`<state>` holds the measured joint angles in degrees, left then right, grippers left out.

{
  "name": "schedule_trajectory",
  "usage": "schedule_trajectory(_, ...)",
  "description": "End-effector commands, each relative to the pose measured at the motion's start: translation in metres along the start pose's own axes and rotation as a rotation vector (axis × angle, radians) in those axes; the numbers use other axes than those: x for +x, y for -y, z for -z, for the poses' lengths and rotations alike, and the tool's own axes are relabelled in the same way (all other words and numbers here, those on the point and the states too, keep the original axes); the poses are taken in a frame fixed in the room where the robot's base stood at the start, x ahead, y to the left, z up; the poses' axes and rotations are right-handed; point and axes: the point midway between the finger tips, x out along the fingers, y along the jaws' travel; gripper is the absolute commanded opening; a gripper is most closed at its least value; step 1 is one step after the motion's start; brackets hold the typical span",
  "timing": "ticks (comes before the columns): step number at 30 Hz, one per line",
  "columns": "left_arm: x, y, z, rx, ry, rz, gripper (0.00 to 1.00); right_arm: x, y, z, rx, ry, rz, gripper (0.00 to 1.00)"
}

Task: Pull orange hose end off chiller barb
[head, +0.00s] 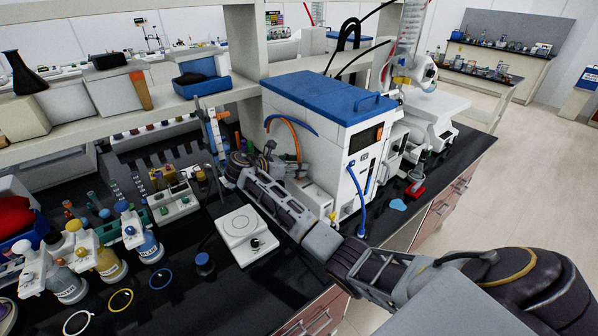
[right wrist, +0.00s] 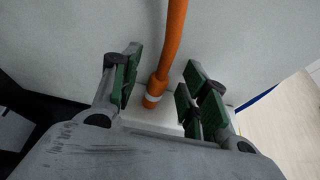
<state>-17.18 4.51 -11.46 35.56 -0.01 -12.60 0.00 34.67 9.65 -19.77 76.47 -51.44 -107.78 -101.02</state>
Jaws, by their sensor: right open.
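The orange hose (head: 293,135) arcs down the left side of the chiller (head: 316,122), a white box with a blue top. The barb itself cannot be made out. My right gripper (right wrist: 164,82) is open, its green-padded fingers on either side of the hose's lower part, with gaps visible. In the head view my right gripper (head: 286,167) is small and partly hidden beside the chiller. My left gripper is not in view.
A white hotplate (head: 246,236) stands on the black bench in front of my right forearm. A blue hose (head: 359,200) hangs on the chiller's front. A shelf (head: 180,118) runs behind.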

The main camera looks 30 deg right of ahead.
Motion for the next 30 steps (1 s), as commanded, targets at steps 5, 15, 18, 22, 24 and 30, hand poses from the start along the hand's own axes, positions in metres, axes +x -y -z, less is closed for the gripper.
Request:
schedule_trajectory(5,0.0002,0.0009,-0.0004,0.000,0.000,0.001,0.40,-0.0001,0.0001,0.0001,0.000,0.000,0.000,0.45)
schedule_trajectory(15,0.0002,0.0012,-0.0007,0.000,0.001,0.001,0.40,-0.0002,0.0001,0.0001,0.000,0.000,0.000,0.09)
schedule_trajectory(18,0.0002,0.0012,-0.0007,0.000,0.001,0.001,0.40,-0.0002,0.0001,0.0001,0.000,0.000,0.000,0.03)
schedule_trajectory(22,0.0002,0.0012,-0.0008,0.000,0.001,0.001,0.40,-0.0003,0.0000,0.0000,0.000,0.000,0.000,0.03)
schedule_trajectory(24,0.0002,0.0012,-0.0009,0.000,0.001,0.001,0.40,-0.0003,0.0000,-0.0001,0.000,0.000,0.000,0.03)
schedule_trajectory(30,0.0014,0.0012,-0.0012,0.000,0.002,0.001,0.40,-0.0018,-0.0002,-0.0038,0.001,0.001,0.000,0.03)
